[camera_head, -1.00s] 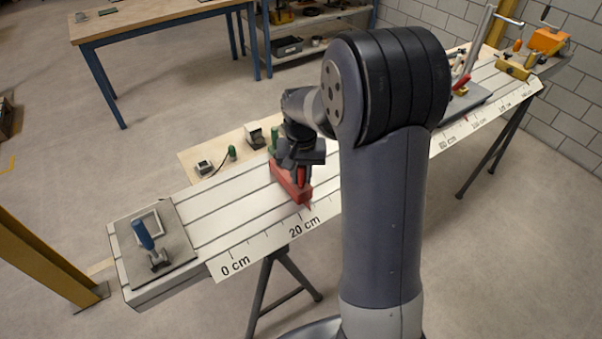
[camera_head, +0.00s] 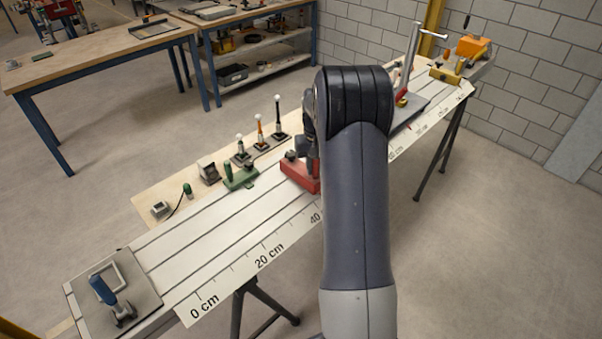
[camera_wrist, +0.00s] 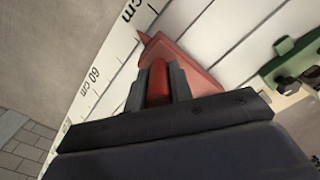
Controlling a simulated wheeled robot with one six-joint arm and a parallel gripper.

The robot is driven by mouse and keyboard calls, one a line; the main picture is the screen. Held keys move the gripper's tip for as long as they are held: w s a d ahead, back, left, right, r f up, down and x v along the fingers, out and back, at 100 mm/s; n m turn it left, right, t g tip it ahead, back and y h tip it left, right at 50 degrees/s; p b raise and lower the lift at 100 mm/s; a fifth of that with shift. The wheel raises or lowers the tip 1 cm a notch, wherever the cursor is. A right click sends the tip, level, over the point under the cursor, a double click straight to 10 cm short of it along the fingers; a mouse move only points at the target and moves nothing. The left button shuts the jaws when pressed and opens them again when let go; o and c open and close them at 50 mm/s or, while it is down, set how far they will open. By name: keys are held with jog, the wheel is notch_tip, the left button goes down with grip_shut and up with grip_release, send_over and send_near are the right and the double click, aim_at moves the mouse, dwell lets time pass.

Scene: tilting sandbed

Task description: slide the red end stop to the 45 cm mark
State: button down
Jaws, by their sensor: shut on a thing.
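The red end stop (camera_head: 298,176) sits across the grooved white bed (camera_head: 205,225), close to the 40 label (camera_head: 315,217) on the scale. My arm hides its front end in the head view. In the wrist view, the red end stop (camera_wrist: 195,62) shows its pointed tip at the scale strip (camera_wrist: 117,57), between a cut-off "cm" label and the 60 cm label (camera_wrist: 95,77). The exact mark at the tip cannot be read. My gripper (camera_wrist: 157,85) is shut on the stop's red upright grip. In the head view my gripper is mostly hidden behind my arm.
A green clamp (camera_head: 240,178) stands on the bed's back edge, left of the stop. Small knobbed parts (camera_head: 259,140) stand behind it. A plate with a blue handle (camera_head: 104,290) is at the 0 cm end.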

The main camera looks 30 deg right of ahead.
jog(key=shift+w+d, duration=0.2)
jog(key=shift+d, duration=0.4)
jog(key=c, duration=1.3)
grip_release()
jog(key=shift+o, duration=0.2)
notch_tip(320, 180, up, 11)
jog(key=b, duration=0.1)
jog(key=shift+f, duration=0.15)
